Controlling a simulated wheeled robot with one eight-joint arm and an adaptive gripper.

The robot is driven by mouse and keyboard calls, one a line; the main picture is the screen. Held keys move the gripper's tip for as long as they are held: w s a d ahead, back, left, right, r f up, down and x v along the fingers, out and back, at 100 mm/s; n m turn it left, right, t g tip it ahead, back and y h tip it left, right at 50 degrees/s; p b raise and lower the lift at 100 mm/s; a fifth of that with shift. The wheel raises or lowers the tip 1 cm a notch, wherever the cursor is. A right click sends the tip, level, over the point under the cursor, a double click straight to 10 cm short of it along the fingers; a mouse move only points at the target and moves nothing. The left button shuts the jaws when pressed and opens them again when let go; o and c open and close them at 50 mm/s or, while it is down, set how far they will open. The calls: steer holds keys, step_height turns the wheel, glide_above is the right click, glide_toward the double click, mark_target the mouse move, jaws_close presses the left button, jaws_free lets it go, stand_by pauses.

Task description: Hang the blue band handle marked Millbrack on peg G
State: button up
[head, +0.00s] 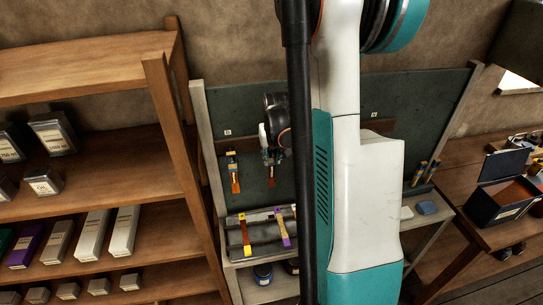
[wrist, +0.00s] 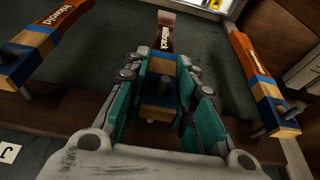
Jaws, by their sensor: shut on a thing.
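The Millbrack handle (wrist: 165,42) is in the middle of the wrist view. It has a red-brown grip with white lettering, a blue band and a pale wood end. My gripper (wrist: 160,88) is shut on its wood end, with teal fingers on both sides. In the head view my gripper (head: 271,157) is in front of the dark green board (head: 252,98), left of my arm. Whether the handle sits on a peg cannot be told. Peg G cannot be made out; the small board labels in the head view are unreadable.
Similar blue-banded handles hang left (wrist: 42,38) and right (wrist: 262,75) of my gripper in the wrist view. A label J (wrist: 8,153) shows at lower left. Below the board, a grey tray (head: 262,236) holds yellow-ended and purple handles. A wooden shelf (head: 90,188) stands left.

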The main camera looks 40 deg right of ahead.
stand_by(0.3)
steer(key=o, duration=1)
steer(key=v, duration=1.2)
